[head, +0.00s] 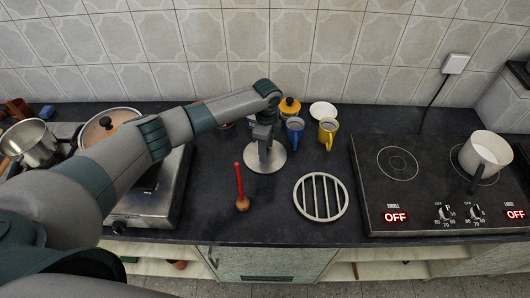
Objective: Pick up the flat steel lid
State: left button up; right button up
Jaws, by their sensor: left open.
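The flat steel lid (254,165) looks like a round pale grey disc lying on the dark counter near the middle of the head view. My left gripper (264,155) points down over the lid, its fingers open around the middle of the disc. The gripper hides the lid's centre, so any knob there does not show clearly. I cannot tell whether the fingers touch the lid. My right gripper is not in view.
A blue mug (295,130), a yellow mug (328,134), a yellow-topped container (290,106) and a white saucer (323,110) stand behind. A red-handled brush (240,190) and slatted trivet (321,197) lie in front. A hob (430,180) holds a white pot (486,152) at right.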

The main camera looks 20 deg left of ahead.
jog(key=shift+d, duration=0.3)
pick_arm(q)
jog(key=shift+c, duration=1)
grip_shut()
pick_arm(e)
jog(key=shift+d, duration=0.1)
